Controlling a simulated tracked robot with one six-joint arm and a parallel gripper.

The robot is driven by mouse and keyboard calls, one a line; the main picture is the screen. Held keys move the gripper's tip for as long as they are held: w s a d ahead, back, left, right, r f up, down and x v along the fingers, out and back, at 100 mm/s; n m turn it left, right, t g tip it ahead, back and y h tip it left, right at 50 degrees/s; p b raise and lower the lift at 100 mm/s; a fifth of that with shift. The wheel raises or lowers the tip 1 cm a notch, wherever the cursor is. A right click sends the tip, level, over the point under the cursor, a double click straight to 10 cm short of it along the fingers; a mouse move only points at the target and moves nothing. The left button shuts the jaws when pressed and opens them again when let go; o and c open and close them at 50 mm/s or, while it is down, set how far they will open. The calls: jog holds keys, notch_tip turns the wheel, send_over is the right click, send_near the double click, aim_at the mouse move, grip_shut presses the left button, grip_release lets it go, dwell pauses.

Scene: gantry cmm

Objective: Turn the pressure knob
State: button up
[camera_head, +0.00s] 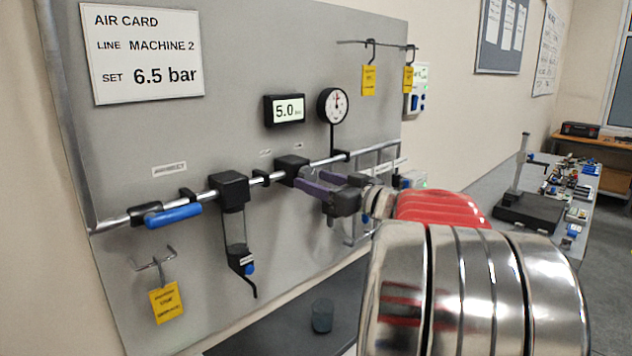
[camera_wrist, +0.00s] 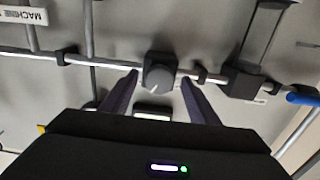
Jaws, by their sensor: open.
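The pressure knob (camera_wrist: 158,77) is a dark round knob with a light pointer mark. It sits on a black block on the pipe in the wrist view. In the head view the black regulator block (camera_head: 291,167) shows on the pipe, with its knob partly hidden by my gripper. My gripper (camera_head: 309,178) is open, its two purple fingers pointing at the panel. In the wrist view the open gripper (camera_wrist: 160,78) has one fingertip on each side of the knob, with gaps showing. The digital display (camera_head: 286,110) reads 5.0. The air card (camera_head: 146,52) reads MACHINE 2, SET 6.5 bar.
A round gauge (camera_head: 333,105) stands above the pipe. Left of the regulator are a filter bowl (camera_head: 235,228) and a blue valve handle (camera_head: 172,214). Yellow tags (camera_head: 167,302) hang from hooks. A dark cup (camera_head: 322,316) stands below the panel. A workbench is at right.

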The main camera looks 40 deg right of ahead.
jog(key=shift+w, duration=0.35)
jog(key=shift+c, duration=0.3)
jog(key=c, duration=1)
